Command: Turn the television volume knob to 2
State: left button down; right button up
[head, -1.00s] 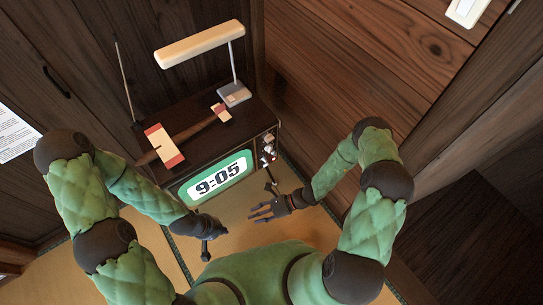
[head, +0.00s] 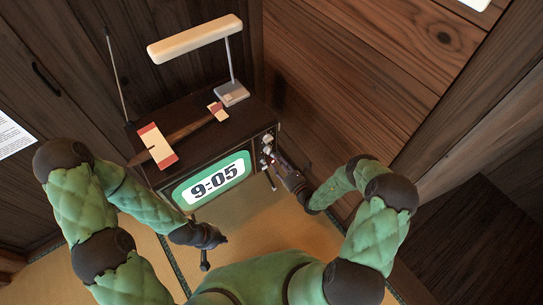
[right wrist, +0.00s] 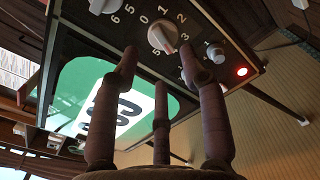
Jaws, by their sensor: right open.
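The television (head: 158,177) is a dark wooden box; its green-rimmed screen (head: 212,182) reads 9:05. Its knobs (head: 267,148) are on the right of the front. In the right wrist view a white knob (right wrist: 162,36) has the numbers 0, 1, 2 and 3 around it; I cannot tell where its pointer stands. Part of another white knob (right wrist: 104,5) is at the top left. My right gripper (head: 279,165) is at the knobs; in the wrist view its open fingers (right wrist: 158,65) are spread below and beside the numbered knob, seemingly apart from it. My left gripper (head: 218,239) hangs low before the screen, fingers unclear.
A small grey knob (right wrist: 215,53) and a lit red lamp (right wrist: 242,71) are right of the numbered knob. A desk lamp (head: 195,38) and a red-and-cream wooden toy (head: 158,146) are on the television. A wooden wall (head: 350,70) closes the right side. Tatami (head: 270,225) lies in front.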

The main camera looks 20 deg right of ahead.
aim_at(269, 152)
jog(key=b+x, duration=0.1)
jog(key=x, duration=0.4)
jog(key=shift+w+a, duration=0.1)
jog(key=shift+w, duration=0.2)
grip_shut()
